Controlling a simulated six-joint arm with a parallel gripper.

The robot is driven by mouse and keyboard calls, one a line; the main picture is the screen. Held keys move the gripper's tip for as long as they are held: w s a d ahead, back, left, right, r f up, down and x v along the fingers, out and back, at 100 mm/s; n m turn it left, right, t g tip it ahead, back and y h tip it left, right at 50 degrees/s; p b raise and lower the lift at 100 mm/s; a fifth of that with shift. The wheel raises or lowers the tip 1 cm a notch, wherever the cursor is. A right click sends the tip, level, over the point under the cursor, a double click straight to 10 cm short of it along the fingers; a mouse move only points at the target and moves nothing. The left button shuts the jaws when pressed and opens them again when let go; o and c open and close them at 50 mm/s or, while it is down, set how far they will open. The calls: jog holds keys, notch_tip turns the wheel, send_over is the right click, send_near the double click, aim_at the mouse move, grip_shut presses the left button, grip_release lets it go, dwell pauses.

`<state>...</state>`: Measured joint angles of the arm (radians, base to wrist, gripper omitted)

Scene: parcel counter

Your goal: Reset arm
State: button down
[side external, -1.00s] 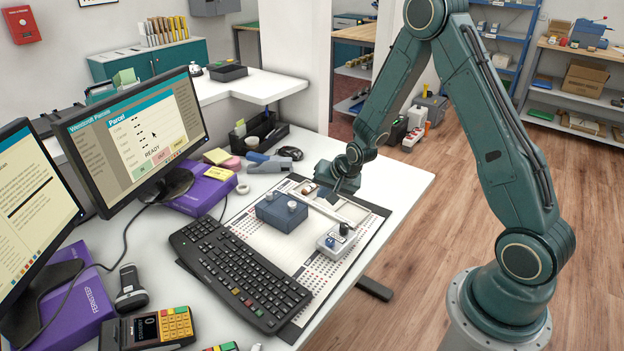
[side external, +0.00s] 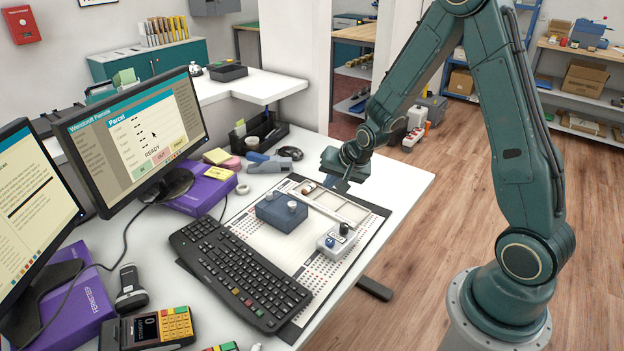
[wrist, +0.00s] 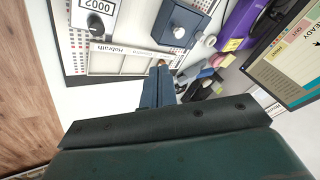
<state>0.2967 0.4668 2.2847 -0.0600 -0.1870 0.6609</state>
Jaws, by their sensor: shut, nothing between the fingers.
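My gripper (side external: 343,186) is shut and empty. It hangs above the far end of the perforated board (side external: 285,290) in the side view. In the wrist view the closed fingers of my gripper (wrist: 160,68) point toward a white partitioned tray (wrist: 118,62). A small brown piece (side external: 308,188) sits at the tray's far left end. My gripper is apart from all of these.
A black keyboard (side external: 240,275), monitors (side external: 135,130) and a card terminal (side external: 150,328) crowd the left. The counter's right side (side external: 405,180) is clear.

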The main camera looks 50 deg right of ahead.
jog(key=s+a+r+n, duration=0.3)
jog(key=s+a+r, duration=0.15)
jog(key=r, duration=0.35)
jog(key=s+a+r+n, duration=0.2)
jog(key=s+a+r, duration=0.1)
jog(key=s+r, duration=0.3)
jog(key=s+a+r+n, duration=0.2)
jog(key=s+r+n, duration=0.1)
jog(key=s, duration=0.4)
jog(key=s+a+r+n+y, duration=0.1)
jog(key=s+r, duration=0.3)
jog(key=s, duration=0.4)
jog(key=shift+a+r+n+g, duration=0.25)
jog(key=shift+a+n+g, duration=0.25)
jog(key=shift+n, duration=0.4)
jog(key=c, duration=2.1)
grip_release()
jog(key=shift+w, duration=0.1)
